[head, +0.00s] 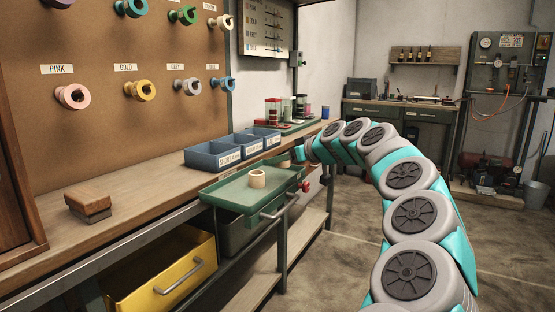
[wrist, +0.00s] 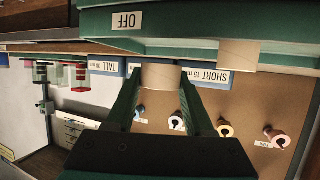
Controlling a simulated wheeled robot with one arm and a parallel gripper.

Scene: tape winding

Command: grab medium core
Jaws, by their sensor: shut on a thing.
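A pale cardboard core (wrist: 161,76) sits between the two fingers of my gripper (wrist: 158,88) in the wrist view, which is upside down. The gripper is shut on it. In the head view the held core (head: 285,160) shows small at the end of my arm, near the far end of the green tray (head: 228,194). Another pale core (head: 257,179) stands on that tray; it also shows in the wrist view (wrist: 238,54). The wrist view does not let me read a size on the held core.
Blue bins (head: 212,156) stand on the workbench behind the tray; SHORT and TALL labels are readable in the wrist view. Coloured tape rolls (head: 140,90) hang on the brown board. A wooden block (head: 88,206) lies at the left, above an open yellow drawer (head: 170,280).

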